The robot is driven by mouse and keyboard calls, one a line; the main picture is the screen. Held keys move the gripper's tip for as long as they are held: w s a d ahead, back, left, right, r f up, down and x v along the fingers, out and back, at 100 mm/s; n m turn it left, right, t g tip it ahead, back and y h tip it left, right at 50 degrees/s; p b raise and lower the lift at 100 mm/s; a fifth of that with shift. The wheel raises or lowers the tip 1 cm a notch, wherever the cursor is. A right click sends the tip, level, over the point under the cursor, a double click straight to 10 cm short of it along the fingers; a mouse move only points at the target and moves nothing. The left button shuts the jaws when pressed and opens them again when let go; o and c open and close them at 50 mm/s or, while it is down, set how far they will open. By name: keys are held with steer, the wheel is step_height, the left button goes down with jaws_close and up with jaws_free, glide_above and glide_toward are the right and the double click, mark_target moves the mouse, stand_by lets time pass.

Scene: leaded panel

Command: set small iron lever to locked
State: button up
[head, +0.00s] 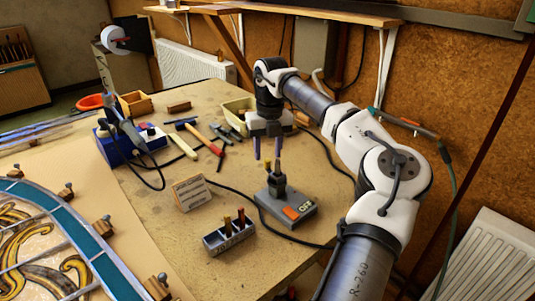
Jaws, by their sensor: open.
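My gripper (267,153) hangs over the table with its two fingers pointing down, open, with nothing visible between them. Below it and slightly to the right is a grey box (300,217) with an upright dark post (277,184) on top and an orange patch with lettering that looks like "OFF". The fingertips appear above the post; whether they touch it is unclear. A blue unit (118,150) with a tilted iron-like tool and a cable stands at the left. I cannot clearly pick out the small iron lever or read its setting.
A small grey rack (228,240) with upright handles and a lettered card (190,193) stand left of the grey box. Hammers and other hand tools lie behind. A leaded panel (60,245) fills the left front. Black cables cross the table (180,255).

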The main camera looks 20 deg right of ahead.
mark_target(269, 166)
steer(key=shift+f, duration=1.25)
jaws_close()
